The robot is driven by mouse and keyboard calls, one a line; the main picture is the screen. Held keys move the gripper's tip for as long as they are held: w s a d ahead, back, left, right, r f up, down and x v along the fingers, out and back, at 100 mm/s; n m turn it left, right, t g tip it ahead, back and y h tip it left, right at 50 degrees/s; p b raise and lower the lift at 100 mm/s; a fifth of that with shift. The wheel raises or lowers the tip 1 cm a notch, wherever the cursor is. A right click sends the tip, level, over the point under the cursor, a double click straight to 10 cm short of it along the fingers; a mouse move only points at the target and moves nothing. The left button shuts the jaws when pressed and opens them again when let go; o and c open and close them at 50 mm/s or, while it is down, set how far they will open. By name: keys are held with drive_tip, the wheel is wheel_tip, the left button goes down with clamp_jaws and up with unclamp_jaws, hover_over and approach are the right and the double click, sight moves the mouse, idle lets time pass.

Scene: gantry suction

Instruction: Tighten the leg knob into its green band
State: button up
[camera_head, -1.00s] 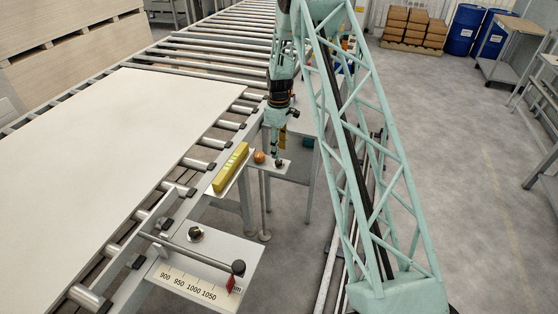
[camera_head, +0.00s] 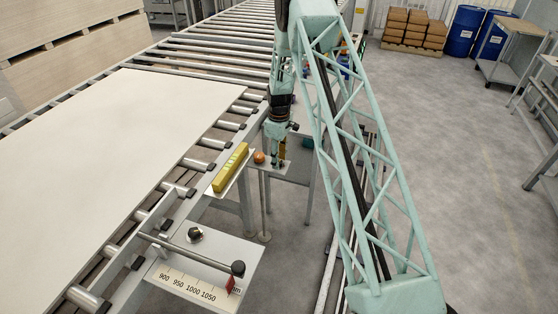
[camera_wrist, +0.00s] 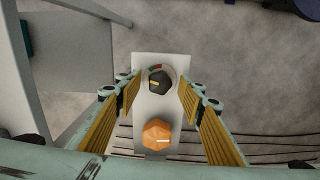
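The leg knob is a black faceted knob (camera_wrist: 159,82) with a yellow mark, on a small pale plate (camera_wrist: 150,108). A dial ring behind it shows red and a little green at its upper edge; the rest of the ring is partly hidden by the knob. My gripper (camera_wrist: 160,91) is open, with one yellow-padded finger on each side of the knob and a visible gap on both sides. In the head view my gripper (camera_head: 278,163) is low over the plate's right end and hides most of the knob.
An orange knob (camera_wrist: 157,133) stands on the same plate, near the black one; it also shows in the head view (camera_head: 259,157). A yellow block (camera_head: 231,168) lies beside the roller conveyor to the left. A scale plate with a lever (camera_head: 200,262) is in front.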

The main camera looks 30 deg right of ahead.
drive_tip(key=c, duration=0.8)
drive_tip(key=shift+m, duration=0.3)
drive_tip(key=shift+m+b, duration=0.5)
drive_tip(key=shift+m, duration=1.7)
drive_tip(key=o, duration=0.9)
drive_tip(key=shift+c, duration=0.2)
drive_tip(key=shift+r, duration=0.15)
